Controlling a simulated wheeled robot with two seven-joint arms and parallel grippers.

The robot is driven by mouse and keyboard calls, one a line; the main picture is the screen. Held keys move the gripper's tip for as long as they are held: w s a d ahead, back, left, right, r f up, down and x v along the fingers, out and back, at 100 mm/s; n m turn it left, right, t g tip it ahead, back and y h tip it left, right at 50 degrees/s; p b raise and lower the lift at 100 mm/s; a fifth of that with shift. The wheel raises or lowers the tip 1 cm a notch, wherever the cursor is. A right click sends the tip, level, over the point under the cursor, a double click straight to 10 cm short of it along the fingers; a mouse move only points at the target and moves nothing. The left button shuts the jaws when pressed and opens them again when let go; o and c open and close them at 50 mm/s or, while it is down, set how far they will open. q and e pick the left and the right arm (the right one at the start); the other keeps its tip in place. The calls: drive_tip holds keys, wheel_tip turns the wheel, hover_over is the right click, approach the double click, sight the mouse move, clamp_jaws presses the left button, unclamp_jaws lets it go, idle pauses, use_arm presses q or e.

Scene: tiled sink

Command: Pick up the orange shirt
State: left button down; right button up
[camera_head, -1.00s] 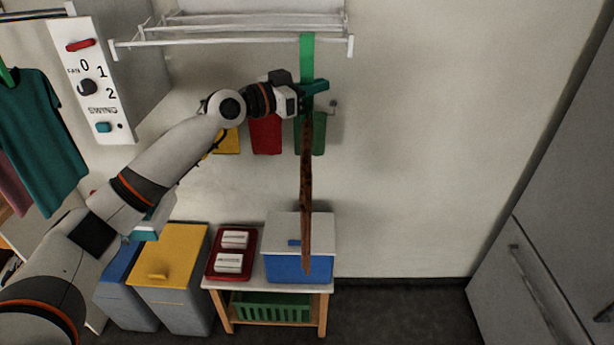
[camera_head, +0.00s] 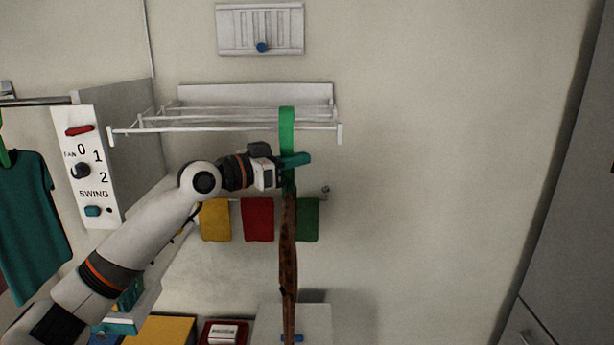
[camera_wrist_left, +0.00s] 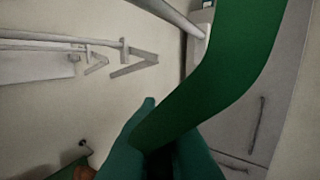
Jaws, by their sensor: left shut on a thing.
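The orange shirt (camera_head: 288,255) shows edge-on in the head view as a narrow brown-orange strip hanging down from a green hanger (camera_head: 286,122). My left gripper (camera_head: 292,160) is shut on the hanger, just above the shirt, in front of the white wall rack. In the left wrist view the green hanger (camera_wrist_left: 225,75) runs up and right from between the teal fingers (camera_wrist_left: 165,140). A bit of the orange shirt (camera_wrist_left: 85,173) shows at the bottom left there. My right gripper is in neither view.
The white wall rack (camera_head: 230,118) is close behind the hanger. Yellow, red and green towels (camera_head: 258,220) hang on a rail below. A teal shirt (camera_head: 35,220) hangs at the left by a control panel (camera_head: 90,165). The wall at the right is bare.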

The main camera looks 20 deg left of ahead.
use_arm(q)
drive_tip(key=b+v, duration=0.6)
drive_tip(key=v, duration=0.9)
drive_tip(key=shift+s+a, duration=0.15)
drive_tip(key=shift+s, duration=0.05)
drive_tip(key=shift+r, duration=0.1)
